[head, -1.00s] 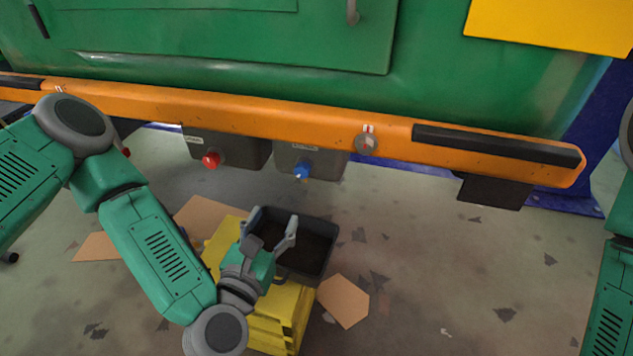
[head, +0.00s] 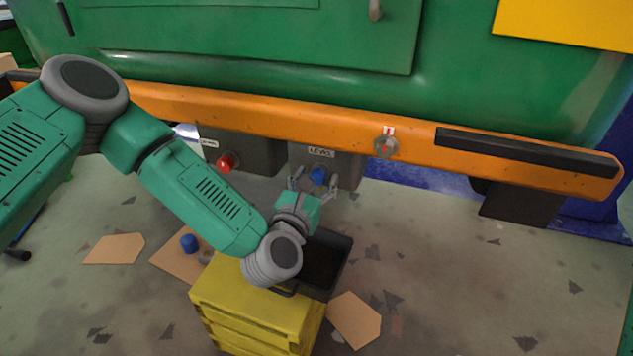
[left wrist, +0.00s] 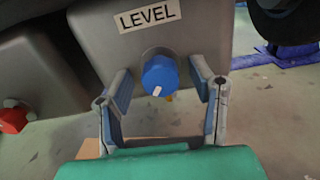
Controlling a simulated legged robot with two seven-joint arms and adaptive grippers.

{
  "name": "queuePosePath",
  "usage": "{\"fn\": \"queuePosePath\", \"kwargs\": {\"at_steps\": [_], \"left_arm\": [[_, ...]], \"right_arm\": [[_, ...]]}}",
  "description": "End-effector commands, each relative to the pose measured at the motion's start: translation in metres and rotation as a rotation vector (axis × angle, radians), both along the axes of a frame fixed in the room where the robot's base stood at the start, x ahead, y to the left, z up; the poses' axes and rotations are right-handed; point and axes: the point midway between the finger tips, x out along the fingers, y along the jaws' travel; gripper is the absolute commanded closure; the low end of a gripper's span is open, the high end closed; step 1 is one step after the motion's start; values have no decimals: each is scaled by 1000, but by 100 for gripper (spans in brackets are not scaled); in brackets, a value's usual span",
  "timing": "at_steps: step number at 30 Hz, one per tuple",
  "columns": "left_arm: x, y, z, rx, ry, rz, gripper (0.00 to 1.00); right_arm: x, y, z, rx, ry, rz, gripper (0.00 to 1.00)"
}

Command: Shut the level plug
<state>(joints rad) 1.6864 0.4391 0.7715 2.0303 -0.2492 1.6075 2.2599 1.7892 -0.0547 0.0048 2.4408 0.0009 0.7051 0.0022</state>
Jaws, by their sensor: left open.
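The blue level plug (head: 318,176) sits on the front of a grey box under the orange bumper. In the left wrist view the plug (left wrist: 160,76) shows a white mark, below a label reading LEVEL (left wrist: 148,15). A small yellowish bit shows just below the plug. My left gripper (head: 315,186) is open, with its fingers pointing at the plug. In the left wrist view its fingertips (left wrist: 160,88) stand to the left and right of the plug, apart from it. My right gripper is out of view.
A red plug (head: 228,162) is on the neighbouring grey box to the left. A black tray (head: 338,268) rests on a yellow crate (head: 245,305) below. A blue cap-like piece (head: 189,242) lies on cardboard. The orange bumper (head: 290,120) runs above the boxes.

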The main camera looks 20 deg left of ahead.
Motion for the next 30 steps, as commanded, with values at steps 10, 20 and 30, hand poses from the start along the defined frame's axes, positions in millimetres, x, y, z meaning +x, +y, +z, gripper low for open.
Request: {"fn": "queuePosePath", "kwargs": {"at_steps": [10,20,30], "left_arm": [[1,0,0,0,0,0,86],[0,0,0,13,1,0,100],[0,0,1,177,-4,0,100]], "right_arm": [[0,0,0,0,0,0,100],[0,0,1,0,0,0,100],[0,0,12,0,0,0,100]]}}
